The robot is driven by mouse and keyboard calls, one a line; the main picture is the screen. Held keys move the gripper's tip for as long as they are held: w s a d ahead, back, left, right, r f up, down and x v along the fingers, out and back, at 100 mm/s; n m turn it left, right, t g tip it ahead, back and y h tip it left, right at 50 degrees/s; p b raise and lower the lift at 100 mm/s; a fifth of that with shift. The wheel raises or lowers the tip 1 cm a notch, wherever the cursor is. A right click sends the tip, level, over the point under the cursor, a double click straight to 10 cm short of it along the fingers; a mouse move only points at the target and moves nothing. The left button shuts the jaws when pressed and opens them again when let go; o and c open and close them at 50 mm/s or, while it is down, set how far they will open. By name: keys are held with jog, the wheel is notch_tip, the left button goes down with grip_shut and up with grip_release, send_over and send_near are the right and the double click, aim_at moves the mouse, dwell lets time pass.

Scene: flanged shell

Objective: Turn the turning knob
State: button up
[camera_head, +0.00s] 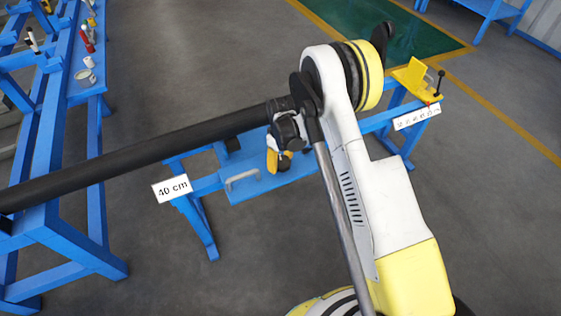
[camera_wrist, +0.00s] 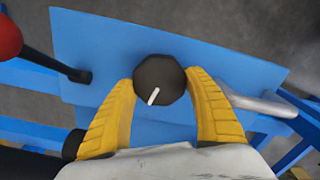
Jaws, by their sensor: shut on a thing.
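The turning knob (camera_wrist: 158,76) is a dark, many-sided knob with a white pointer line. It sits on a blue panel (camera_wrist: 215,60) in the wrist view. The pointer runs toward the lower edge of the knob, slightly left. My gripper (camera_wrist: 161,84) has two yellow fingers, one on the left and one on the right of the knob, shut on it. In the head view, my gripper (camera_head: 279,161) is over the blue panel (camera_head: 245,160), partly behind my arm. The knob is not clearly visible there.
A silver bar handle (camera_wrist: 258,104) is right of the knob. A red ball (camera_wrist: 8,38) and a black lever (camera_wrist: 60,66) are at the left. A "40 cm" sign (camera_head: 172,188) hangs on the stand. Blue benches (camera_head: 75,240) stand left; a yellow fixture (camera_head: 416,80) stands right.

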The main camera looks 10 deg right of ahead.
aim_at(282, 160)
jog(key=m, duration=0.7)
jog(key=shift+w+d, duration=0.1)
jog(key=m, duration=0.4)
jog(key=shift+d+m, duration=0.1)
jog(key=shift+m, duration=1.8)
jog(key=o, duration=1.2)
jog(key=shift+r, duration=0.1)
notch_tip(282, 160, up, 12)
